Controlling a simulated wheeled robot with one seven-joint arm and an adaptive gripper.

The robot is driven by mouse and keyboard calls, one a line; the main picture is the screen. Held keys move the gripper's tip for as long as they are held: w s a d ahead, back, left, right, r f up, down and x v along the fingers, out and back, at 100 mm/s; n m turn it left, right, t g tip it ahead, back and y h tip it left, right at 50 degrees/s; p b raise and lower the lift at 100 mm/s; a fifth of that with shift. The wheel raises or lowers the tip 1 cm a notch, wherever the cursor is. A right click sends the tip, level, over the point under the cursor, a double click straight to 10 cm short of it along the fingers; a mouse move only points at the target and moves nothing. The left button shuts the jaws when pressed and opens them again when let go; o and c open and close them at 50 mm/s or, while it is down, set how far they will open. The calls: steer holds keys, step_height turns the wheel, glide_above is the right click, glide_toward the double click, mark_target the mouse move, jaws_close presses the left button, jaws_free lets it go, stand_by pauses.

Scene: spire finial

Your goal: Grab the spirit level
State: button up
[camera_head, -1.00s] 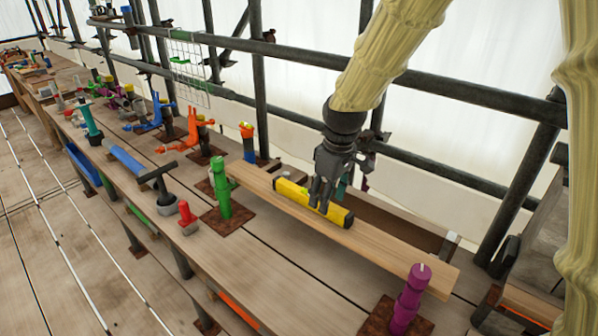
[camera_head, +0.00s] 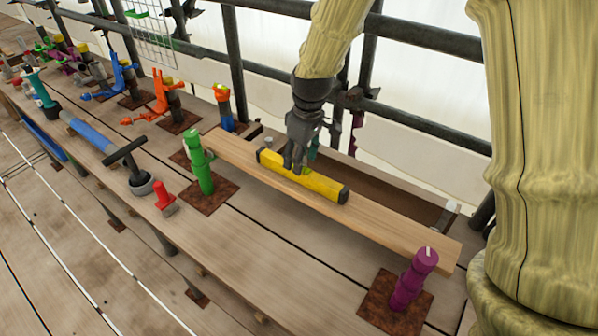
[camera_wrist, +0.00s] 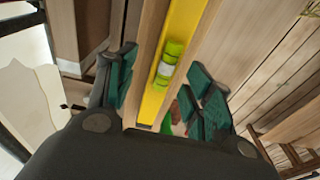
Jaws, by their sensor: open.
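The spirit level (camera_head: 318,183) is a yellow bar with black ends, lying along a raised wooden plank (camera_head: 390,228) in the head view. In the wrist view the yellow level (camera_wrist: 182,40) runs between my fingers, with its green vial (camera_wrist: 166,65) near the middle. My gripper (camera_head: 294,168) is over the level's left half, pointing down. In the wrist view my gripper (camera_wrist: 163,95) is open, with green-padded fingers on either side of the level. I cannot tell whether the pads touch it.
A green post (camera_head: 201,165) and a purple post (camera_head: 414,280) stand near the plank's two ends. Dark scaffold rails (camera_head: 420,124) run behind. The bench front between the posts is clear.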

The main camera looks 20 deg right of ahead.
steer(key=shift+s+f+p, duration=0.3)
steer(key=shift+s+p, duration=0.2)
steer(key=shift+s, duration=0.05)
steer(key=f, duration=0.1)
steer(key=f+p, duration=0.1)
steer(key=f, duration=0.1)
steer(key=shift+w+a, duration=0.15)
steer(key=shift+w, duration=0.25)
steer(key=shift+f, duration=0.35)
steer(key=shift+s+f, duration=0.15)
steer(key=shift+f, duration=0.1)
steer(key=shift+c, duration=0.4)
jaws_close()
